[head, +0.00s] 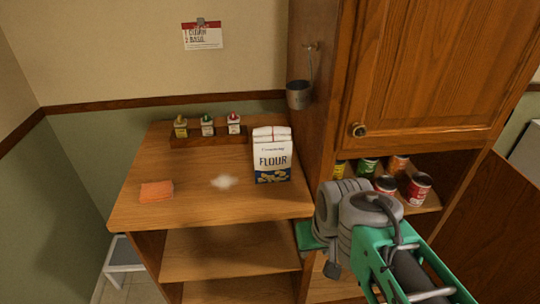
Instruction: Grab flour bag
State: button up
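The flour bag (272,155) is white with a dark blue lower band and the word FLOUR on its front. It stands upright near the back right of the wooden counter top, beside the tall cabinet, with nothing touching it from my arm. My arm shows at the lower right, with a grey joint and a green link, in front of the cabinet and right of the counter. I can make out no gripper fingers in the head view.
An orange sponge (156,191) and a white powder patch (224,182) lie on the counter (190,212). A metal bucket (298,95) hangs on the cabinet (430,70). Cans (419,189) fill its shelf.

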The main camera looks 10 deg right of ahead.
aim_at(272, 145)
jog(key=u, duration=0.45)
jog(key=k, duration=0.55)
jog(key=u, duration=1.25)
jog(key=i, duration=1.25)
jog(key=z, duration=0.7)
